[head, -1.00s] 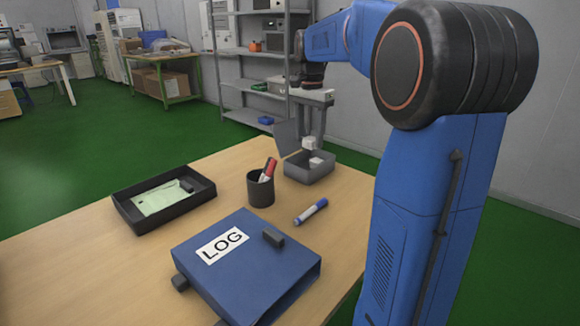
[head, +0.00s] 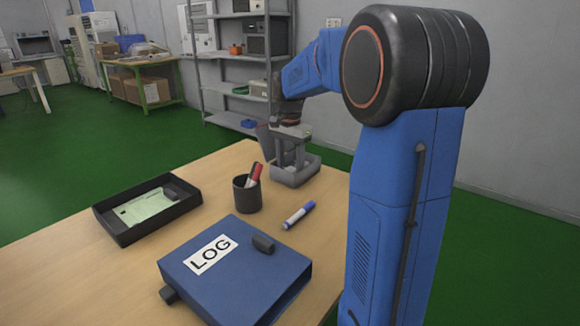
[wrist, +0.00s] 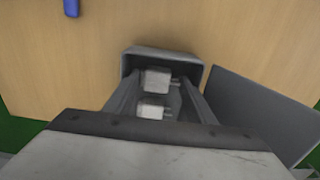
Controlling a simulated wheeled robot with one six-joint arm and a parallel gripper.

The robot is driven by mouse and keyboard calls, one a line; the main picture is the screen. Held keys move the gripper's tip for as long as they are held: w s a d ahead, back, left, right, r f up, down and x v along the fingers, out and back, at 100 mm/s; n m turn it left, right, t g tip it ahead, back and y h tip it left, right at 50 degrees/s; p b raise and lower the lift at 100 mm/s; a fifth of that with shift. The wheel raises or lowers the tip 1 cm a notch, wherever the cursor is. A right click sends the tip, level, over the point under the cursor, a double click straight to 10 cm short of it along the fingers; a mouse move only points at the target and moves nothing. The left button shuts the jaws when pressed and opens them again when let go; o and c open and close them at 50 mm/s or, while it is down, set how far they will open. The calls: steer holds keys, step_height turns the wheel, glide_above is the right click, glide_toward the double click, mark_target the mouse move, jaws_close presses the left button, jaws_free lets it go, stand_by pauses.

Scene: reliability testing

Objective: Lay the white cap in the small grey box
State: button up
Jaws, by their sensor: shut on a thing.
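The small grey box (head: 293,177) stands open at the table's far right corner, its lid (wrist: 262,112) raised. My gripper (head: 297,160) points down into it. In the wrist view, my gripper (wrist: 160,84) has its fingers inside the box walls, on either side of a white piece. This looks like the white cap (wrist: 156,81). A second, similar white piece (wrist: 150,109) shows nearer the bottom of that view, also between the fingers in the picture. Whether the held cap touches the box floor is hidden.
A dark pen cup (head: 247,196) with markers stands left of the box. A blue-capped marker (head: 298,215) lies in front of it. A blue LOG binder (head: 236,275) and a black tray (head: 122,232) with a green sheet lie farther left and nearer.

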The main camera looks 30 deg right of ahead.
mark_target(290, 169)
steer(key=shift+f, duration=0.15)
steer(key=o, duration=0.7)
steer(key=shift+o, duration=0.2)
step_height(290, 169, up, 12)
steer(key=shift+r, duration=0.2)
stand_by(0.5)
